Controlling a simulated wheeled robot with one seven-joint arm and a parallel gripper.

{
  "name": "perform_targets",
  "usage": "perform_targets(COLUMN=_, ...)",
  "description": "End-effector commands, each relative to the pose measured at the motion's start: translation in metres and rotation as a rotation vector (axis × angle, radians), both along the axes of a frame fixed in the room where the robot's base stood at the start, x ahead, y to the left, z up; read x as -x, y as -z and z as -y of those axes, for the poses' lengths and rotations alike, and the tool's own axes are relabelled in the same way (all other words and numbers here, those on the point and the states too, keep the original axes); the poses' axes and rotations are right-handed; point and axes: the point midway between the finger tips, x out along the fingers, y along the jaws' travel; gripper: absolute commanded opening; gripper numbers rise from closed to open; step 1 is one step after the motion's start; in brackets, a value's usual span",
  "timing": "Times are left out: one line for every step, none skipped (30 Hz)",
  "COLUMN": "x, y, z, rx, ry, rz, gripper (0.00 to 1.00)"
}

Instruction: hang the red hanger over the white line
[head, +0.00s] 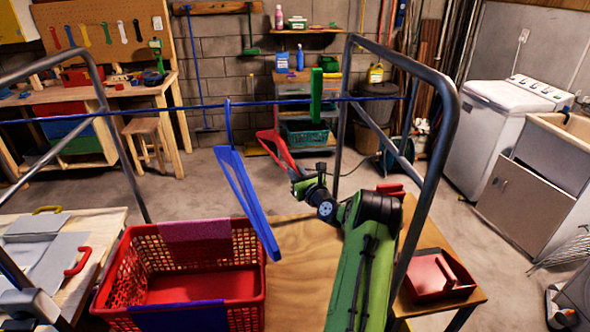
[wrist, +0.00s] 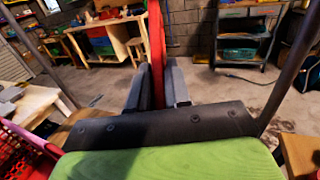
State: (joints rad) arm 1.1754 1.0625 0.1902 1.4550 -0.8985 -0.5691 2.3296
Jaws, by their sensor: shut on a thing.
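The red hanger (head: 283,156) is held at one end by my gripper (head: 298,179), above the wooden table and right of the blue hanger. In the wrist view, the red hanger (wrist: 156,45) stands as an upright red strip between the two grey fingers (wrist: 157,88), which are shut on it. The line across the rack looks blue (head: 170,107); I see no white line. A blue hanger (head: 240,185) hangs from the line, tilted.
A green piece (head: 316,95) stands upright at the line's right part. Grey metal frames, including the right one (head: 447,110), flank the space. A red basket (head: 255,290) is at lower left, a red tray (head: 438,276) at right. Part of the wooden table (head: 300,255) is clear.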

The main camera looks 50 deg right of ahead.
Motion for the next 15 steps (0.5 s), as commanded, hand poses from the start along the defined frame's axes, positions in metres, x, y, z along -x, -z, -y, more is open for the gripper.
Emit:
perform_targets(x=0.004, y=0.0, z=-0.003, rx=-0.001, ry=0.001, rz=0.001, gripper=0.0)
perform_targets(x=0.006, y=0.0, z=-0.005, rx=-0.001, ry=0.0, rz=0.001, gripper=0.0)
perform_targets(x=0.009, y=0.001, z=-0.007, rx=-0.001, ry=0.0, rz=0.0, gripper=0.0)
perform_targets(x=0.011, y=0.001, z=-0.009, rx=0.0, ry=0.0, rz=0.0, gripper=0.0)
perform_targets(x=0.013, y=0.001, z=-0.011, rx=-0.001, ry=0.0, rz=0.0, gripper=0.0)
perform_targets(x=0.016, y=0.001, z=-0.013, rx=-0.001, ry=0.0, rz=0.0, gripper=0.0)
perform_targets(x=0.018, y=0.001, z=-0.015, rx=0.0, ry=0.0, rz=0.001, gripper=0.0)
perform_targets(x=0.02, y=0.001, z=-0.017, rx=-0.001, ry=0.0, rz=0.0, gripper=0.0)
perform_targets(x=0.023, y=0.001, z=-0.019, rx=-0.001, ry=0.0, rz=0.001, gripper=0.0)
perform_targets(x=0.025, y=0.001, z=-0.021, rx=-0.001, ry=0.0, rz=0.0, gripper=0.0)
perform_targets(x=0.027, y=0.0, z=-0.022, rx=-0.001, ry=0.001, rz=0.0, gripper=0.0)
perform_targets(x=0.03, y=0.001, z=-0.025, rx=-0.001, ry=0.001, rz=0.0, gripper=0.0)
perform_targets(x=0.032, y=0.001, z=-0.027, rx=-0.001, ry=0.0, rz=0.0, gripper=0.0)
perform_targets(x=0.034, y=0.001, z=-0.028, rx=-0.001, ry=0.0, rz=0.0, gripper=0.0)
perform_targets(x=0.037, y=0.001, z=-0.031, rx=0.0, ry=0.0, rz=0.0, gripper=0.0)
